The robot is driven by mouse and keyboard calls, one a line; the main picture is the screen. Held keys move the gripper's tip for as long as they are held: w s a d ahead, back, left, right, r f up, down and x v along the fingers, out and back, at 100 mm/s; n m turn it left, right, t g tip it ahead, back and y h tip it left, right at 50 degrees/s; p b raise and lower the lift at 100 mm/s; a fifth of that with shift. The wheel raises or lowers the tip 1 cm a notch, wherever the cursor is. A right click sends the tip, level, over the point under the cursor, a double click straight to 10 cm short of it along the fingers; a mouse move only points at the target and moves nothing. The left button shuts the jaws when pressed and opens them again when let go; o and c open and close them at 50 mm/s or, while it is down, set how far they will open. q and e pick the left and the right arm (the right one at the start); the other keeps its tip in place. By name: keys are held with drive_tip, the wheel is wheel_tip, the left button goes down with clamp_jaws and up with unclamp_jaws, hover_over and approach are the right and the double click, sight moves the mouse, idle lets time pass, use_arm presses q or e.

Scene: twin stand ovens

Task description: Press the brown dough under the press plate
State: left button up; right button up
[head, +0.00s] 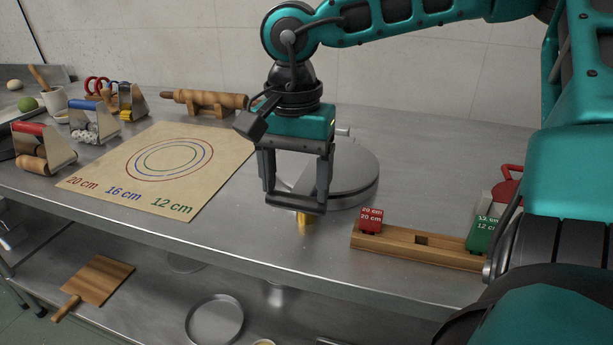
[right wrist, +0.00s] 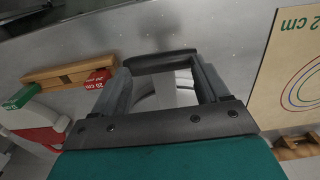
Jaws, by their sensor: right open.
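The press shows as a round grey metal plate (head: 355,170) on the steel counter, partly behind my right gripper (head: 297,204). The gripper points down at the plate's front left side, with its fingers apart. A small golden-brown upright piece (head: 304,221) shows just below the fingertips; I cannot tell whether they touch it. My left gripper is not in view.
A wooden rack (head: 420,245) with red (head: 371,220) and green (head: 483,236) blocks stands to the right. A paper mat (head: 205,160) with circles lies left. Rolling tools (head: 93,122) and a rolling pin (head: 205,101) stand farther back. Pans and a wooden board (head: 96,281) are below.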

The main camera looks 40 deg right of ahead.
wheel_tip(320, 180, up, 7)
drive_tip(key=p, duration=0.5)
idle(0.7)
